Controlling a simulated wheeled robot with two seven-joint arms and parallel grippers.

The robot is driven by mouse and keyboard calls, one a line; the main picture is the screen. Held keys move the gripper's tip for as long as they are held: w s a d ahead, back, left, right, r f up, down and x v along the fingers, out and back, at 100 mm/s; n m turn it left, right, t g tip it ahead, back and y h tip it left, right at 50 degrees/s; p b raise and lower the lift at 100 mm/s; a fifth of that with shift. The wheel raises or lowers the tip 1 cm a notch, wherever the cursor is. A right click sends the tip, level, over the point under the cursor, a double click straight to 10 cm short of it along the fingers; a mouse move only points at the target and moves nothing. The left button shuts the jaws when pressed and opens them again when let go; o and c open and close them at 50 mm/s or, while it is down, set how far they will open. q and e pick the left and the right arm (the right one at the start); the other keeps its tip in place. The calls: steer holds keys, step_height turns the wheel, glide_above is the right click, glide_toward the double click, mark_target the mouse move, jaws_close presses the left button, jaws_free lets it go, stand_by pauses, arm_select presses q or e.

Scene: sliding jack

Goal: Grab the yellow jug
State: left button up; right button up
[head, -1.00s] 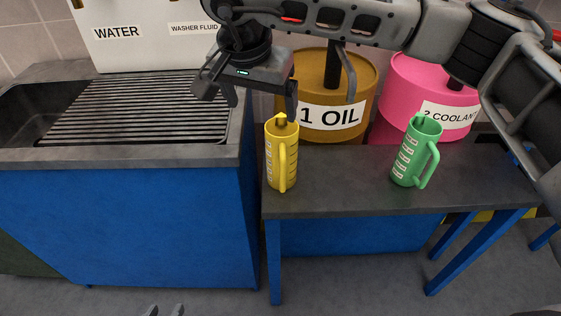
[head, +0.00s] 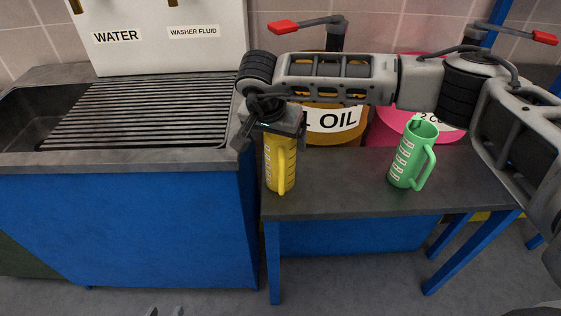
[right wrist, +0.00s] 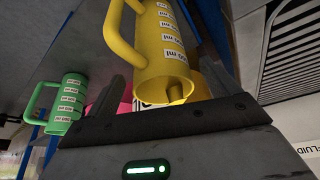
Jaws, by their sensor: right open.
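The yellow jug (head: 281,170) stands upright near the left end of the dark bench (head: 335,204), with its handle toward me. My right gripper (head: 270,140) is over the jug's top and hides its rim. In the right wrist view the yellow jug (right wrist: 165,52) is between the open fingers of my right gripper (right wrist: 162,75), its open mouth close to the palm. I cannot tell whether a finger touches it. Small grey tips at the bottom edge of the head view appear to be my left gripper (head: 165,311); its opening is unclear.
A green jug (head: 411,155) stands right of the yellow one, with free bench between. Behind are an oil drum (head: 352,134) and a pink coolant drum (head: 385,132), partly hidden by my right arm. A blue cabinet with a grated sink top (head: 140,112) adjoins on the left.

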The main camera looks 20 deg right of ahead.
steer(key=shift+x, duration=1.05)
steer(key=c, duration=1.4)
